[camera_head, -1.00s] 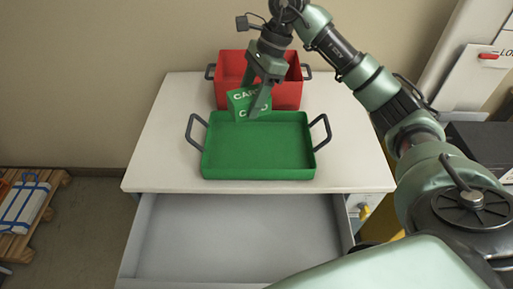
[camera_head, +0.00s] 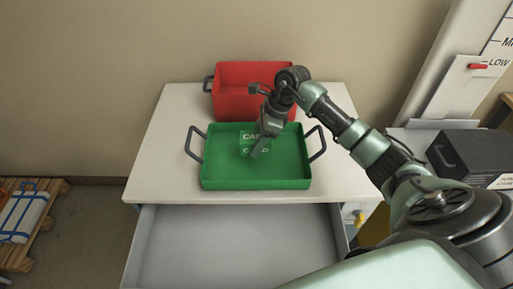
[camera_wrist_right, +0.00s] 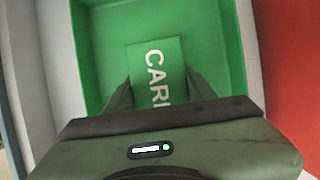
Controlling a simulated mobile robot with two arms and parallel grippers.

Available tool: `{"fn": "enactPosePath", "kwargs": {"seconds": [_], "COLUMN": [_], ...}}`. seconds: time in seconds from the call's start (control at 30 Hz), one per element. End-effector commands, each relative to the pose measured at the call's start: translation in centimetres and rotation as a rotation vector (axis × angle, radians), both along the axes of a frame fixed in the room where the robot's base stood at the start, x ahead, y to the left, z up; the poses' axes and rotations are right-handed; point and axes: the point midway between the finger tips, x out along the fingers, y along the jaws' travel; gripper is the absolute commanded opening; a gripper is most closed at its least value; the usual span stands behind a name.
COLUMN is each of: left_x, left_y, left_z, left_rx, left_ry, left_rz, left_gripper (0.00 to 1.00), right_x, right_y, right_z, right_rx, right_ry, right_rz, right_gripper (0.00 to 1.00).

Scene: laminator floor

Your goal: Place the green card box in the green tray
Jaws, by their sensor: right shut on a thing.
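The green card box (camera_head: 253,137) has white lettering and is at the tray's inside, left of its middle, in the head view. My right gripper (camera_head: 257,150) is shut on it; in the wrist view the box (camera_wrist_right: 160,70) sits between the two fingers (camera_wrist_right: 160,92). The green tray (camera_head: 215,183) stands on the white table, with a dark handle at each side. The wrist view shows the tray floor (camera_wrist_right: 110,45) around the box. I cannot tell whether the box touches the floor. My left gripper is out of view.
A red bin (camera_head: 228,105) stands right behind the tray. An open grey drawer (camera_head: 235,245) sticks out below the white tabletop (camera_head: 160,165). A dark box (camera_head: 475,155) stands at the right, and a pallet (camera_head: 35,225) lies on the floor at the left.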

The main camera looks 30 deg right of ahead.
Motion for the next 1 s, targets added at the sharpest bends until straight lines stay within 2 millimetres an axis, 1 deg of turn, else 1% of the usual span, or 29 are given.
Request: {"fn": "enactPosePath", "kwargs": {"seconds": [0.17,0.3,0.4,0.63,0.73,0.77,0.8,0.83,1.0], "left_x": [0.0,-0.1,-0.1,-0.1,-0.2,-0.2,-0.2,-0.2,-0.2], "left_y": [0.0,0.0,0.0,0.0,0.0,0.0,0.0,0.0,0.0], "left_z": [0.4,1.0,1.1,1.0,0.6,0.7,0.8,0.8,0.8], "left_rx": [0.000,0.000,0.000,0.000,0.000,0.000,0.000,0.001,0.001], "left_ry": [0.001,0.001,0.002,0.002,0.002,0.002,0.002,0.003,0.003], "left_rz": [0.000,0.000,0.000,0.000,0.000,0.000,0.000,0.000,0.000], "left_gripper": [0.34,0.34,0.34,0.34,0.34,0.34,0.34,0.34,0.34], "right_x": [0.0,0.0,0.0,0.0,0.0,0.0,0.0,0.0,0.0], "right_y": [0.0,0.1,0.0,0.0,0.0,0.0,0.0,0.0,0.0], "right_z": [-1.2,-3.3,-4.4,-4.6,-4.9,-4.9,-4.8,-4.8,-4.8], "right_rx": [0.001,0.003,0.000,-0.001,-0.001,-0.002,-0.001,-0.001,-0.001], "right_ry": [0.001,0.002,0.001,-0.002,-0.002,-0.001,0.000,0.000,0.000], "right_rz": [-0.001,-0.001,0.000,0.000,0.001,0.001,0.001,0.001,0.001], "right_gripper": [0.01,0.01,0.01,0.01,0.01,0.60,0.71,0.76,0.76]}}
